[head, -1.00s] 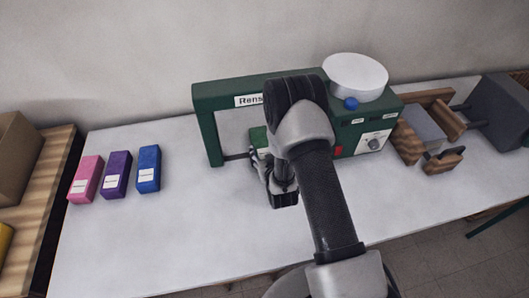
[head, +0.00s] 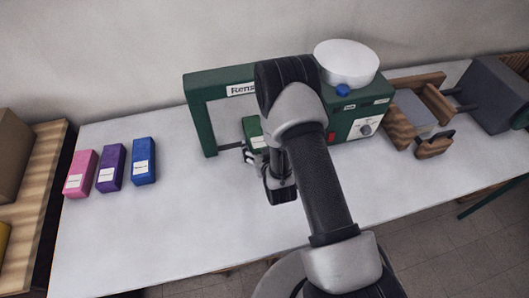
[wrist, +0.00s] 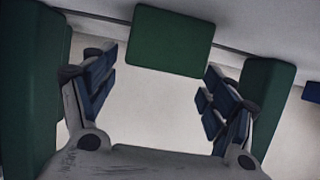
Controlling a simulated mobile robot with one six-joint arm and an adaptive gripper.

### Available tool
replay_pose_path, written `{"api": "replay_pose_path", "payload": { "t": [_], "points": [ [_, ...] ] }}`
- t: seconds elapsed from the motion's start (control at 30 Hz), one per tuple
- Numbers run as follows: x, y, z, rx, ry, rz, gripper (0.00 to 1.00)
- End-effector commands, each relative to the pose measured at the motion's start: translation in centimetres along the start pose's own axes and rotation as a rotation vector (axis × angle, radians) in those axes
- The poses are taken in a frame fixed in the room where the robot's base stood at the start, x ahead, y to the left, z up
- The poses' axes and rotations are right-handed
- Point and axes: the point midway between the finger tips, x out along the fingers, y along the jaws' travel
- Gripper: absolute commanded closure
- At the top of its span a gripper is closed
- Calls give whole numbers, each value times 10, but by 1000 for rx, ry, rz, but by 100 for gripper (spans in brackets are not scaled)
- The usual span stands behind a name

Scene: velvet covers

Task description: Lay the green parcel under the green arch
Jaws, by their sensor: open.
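The green parcel (head: 252,129), with a white label, sits in the opening of the green arch (head: 199,128) on the table. In the wrist view the parcel (wrist: 173,42) shows as a green block just beyond my fingertips, between two upright green parts of the arch (wrist: 30,95). My gripper (head: 250,156) is open in front of the arch. In the wrist view its fingers (wrist: 160,82) stand apart, with only bare table between them. The arm hides the right part of the opening in the head view.
Pink (head: 80,174), purple (head: 111,168) and blue (head: 143,161) parcels stand in a row at the left. A green machine with a white bowl (head: 347,62) adjoins the arch at the right. A wooden vise-like fixture (head: 415,110) stands farther right. The front left of the table is clear.

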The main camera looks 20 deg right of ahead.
Motion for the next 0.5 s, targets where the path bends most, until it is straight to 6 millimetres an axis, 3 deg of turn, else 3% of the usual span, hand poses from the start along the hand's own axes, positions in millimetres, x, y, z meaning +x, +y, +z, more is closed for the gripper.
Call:
{"api": "replay_pose_path", "payload": {
  "t": [0.23,0.5],
  "points": [
    [-54,0,-1,0,-4,0,22],
    [-80,0,-3,0,-2,0,22]
  ]
}}
